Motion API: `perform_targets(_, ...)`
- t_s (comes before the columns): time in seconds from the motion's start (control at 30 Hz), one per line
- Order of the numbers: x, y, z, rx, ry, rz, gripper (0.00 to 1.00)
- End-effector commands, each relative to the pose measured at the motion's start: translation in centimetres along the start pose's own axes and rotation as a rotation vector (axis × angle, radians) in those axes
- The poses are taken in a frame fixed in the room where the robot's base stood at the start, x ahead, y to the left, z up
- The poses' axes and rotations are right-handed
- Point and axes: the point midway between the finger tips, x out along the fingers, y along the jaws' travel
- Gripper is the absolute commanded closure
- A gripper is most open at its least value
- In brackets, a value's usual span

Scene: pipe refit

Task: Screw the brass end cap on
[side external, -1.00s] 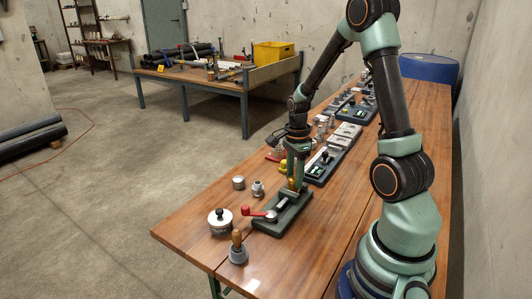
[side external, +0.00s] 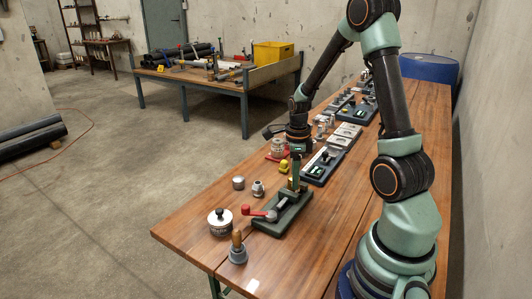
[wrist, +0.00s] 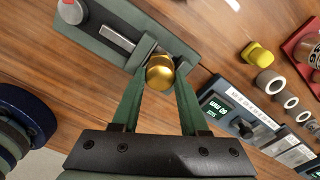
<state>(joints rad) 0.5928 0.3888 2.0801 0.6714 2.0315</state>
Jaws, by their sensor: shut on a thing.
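The brass end cap (wrist: 160,74) sits between my fingertips in the wrist view, with its hex face toward the camera. My gripper (wrist: 158,82) is shut on it, pointing down at one end of the green clamp fixture (wrist: 88,33). In the side view my gripper (side external: 296,184) stands upright over the far end of this fixture (side external: 268,228). The fixture has a red-knobbed lever (side external: 258,212) and a silver bar (wrist: 117,38). The cap and my fingers hide whatever is under the cap, so I cannot tell how far it is threaded.
A yellow hex cap (wrist: 257,55) and grey rings (wrist: 270,82) lie right of the fixture in the wrist view, near a display unit (wrist: 225,108). A knobbed round pot (side external: 220,222) and a wooden-handled tool (side external: 237,248) stand left. The bench's right strip is clear.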

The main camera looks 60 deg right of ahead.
Motion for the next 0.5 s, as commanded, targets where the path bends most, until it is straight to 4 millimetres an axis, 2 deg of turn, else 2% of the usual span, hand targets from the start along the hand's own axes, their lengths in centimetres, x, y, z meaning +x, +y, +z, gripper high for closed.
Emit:
perform_targets(0.17,0.01,-0.02,-0.03,0.051,0.000,-0.001,1.00)
perform_targets(0.5,0.05,0.21,0.05,0.450,0.001,0.001,1.00)
